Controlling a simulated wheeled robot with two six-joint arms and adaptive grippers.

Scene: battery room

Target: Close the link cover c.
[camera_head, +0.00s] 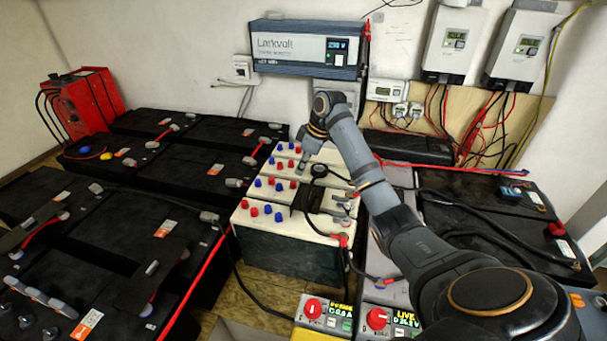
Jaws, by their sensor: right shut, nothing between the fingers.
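No lettering marks link cover c, so I cannot tell which part it is. Long dark plates, such as the black plate (158,268), stand tilted over the left batteries beside grey terminals. My right gripper (302,168) is shut and empty. It points down at the white-topped battery bank (290,258), near its far rows of caps; I cannot tell whether it touches. My left gripper is not in view.
My right arm hides part of the bank's right side. Black batteries (190,165) with red cables fill the left; another battery (490,205) stands right. Two meters with red knobs, including the LIVE meter (391,318), are in front. A wall inverter (305,48) hangs behind.

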